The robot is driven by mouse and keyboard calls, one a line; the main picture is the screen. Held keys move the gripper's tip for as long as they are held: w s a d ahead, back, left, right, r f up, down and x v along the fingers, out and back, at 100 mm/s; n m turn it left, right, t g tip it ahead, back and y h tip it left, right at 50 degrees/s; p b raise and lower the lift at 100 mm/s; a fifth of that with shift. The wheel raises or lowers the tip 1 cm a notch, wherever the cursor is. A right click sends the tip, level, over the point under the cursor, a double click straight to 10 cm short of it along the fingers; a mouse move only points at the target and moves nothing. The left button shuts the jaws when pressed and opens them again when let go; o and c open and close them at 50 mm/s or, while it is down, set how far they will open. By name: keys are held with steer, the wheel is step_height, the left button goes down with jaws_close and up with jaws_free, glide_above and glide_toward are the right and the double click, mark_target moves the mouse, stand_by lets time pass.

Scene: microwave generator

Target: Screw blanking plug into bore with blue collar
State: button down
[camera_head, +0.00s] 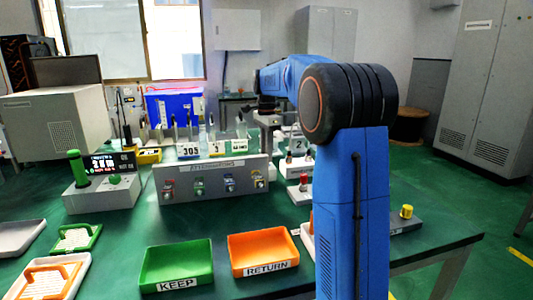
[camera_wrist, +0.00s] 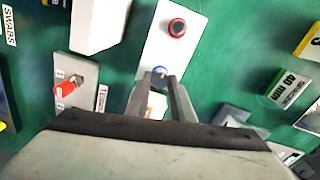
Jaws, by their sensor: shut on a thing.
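In the head view my gripper (camera_head: 268,106) is small and partly hidden at the back of the bench, behind my blue arm.
A grey plate with a red knob (camera_wrist: 65,88) lies left of the fingers, and a white box (camera_wrist: 98,22) stands close by. A green block (camera_wrist: 288,85) is at right. In the head view a green KEEP tray (camera_head: 176,265) and orange RETURN tray (camera_head: 263,254) stand in front.

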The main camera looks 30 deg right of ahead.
steer(key=shift+m, duration=0.4)
steer(key=c, duration=1.5)
jaws_free()
steer(key=shift+r, duration=0.1)
step_height(320, 180, up, 17)
steer(key=shift+r, duration=0.15)
